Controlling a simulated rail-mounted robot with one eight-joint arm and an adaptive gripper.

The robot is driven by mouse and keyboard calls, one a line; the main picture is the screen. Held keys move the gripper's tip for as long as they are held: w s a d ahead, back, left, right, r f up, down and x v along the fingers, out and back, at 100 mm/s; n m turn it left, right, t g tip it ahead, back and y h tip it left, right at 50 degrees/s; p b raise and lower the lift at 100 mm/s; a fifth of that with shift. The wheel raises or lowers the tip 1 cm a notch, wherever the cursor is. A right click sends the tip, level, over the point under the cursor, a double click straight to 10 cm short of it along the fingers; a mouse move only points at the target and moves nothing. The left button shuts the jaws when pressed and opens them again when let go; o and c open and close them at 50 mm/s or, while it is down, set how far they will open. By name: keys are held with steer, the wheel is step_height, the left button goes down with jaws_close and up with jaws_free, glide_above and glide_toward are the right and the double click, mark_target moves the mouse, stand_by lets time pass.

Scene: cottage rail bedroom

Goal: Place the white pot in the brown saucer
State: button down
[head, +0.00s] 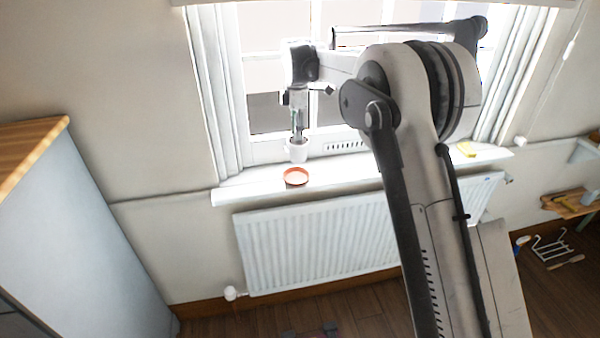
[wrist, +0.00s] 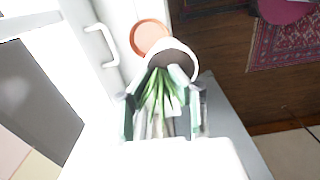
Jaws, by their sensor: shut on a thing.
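The white pot (head: 297,151) is upright at the window, with dark soil and green leaves. In the wrist view the pot (wrist: 190,58) shows its rim and soil beyond my fingers. My gripper (head: 298,133) is above the pot, pointing down. In the wrist view my gripper (wrist: 163,112) is shut on the pot's green leaves, which run between the fingers. The brown saucer (head: 296,177) lies empty on the sill, nearer the front edge than the pot. In the wrist view the saucer (wrist: 149,36) is partly covered by the pot. I cannot tell whether the pot touches the sill.
The narrow white windowsill (head: 243,192) has free room left of the saucer. A yellow item (head: 466,149) lies at its right end. The window is close behind the pot, with a white handle (wrist: 103,44) near my gripper. A radiator (head: 315,240) is below.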

steer(key=s+a, duration=0.4)
steer(key=a, duration=0.5)
steer(key=w+d+f+p, duration=0.3)
steer(key=w+d+f, duration=0.4)
steer(key=f, duration=0.3)
steer(key=shift+w+d+f, duration=0.35)
steer(key=shift+w+d, duration=0.05)
steer(key=shift+d, duration=0.15)
steer(key=shift+f, duration=0.15)
steer(key=c, duration=1.6)
jaws_free()
steer(key=shift+o, duration=0.2)
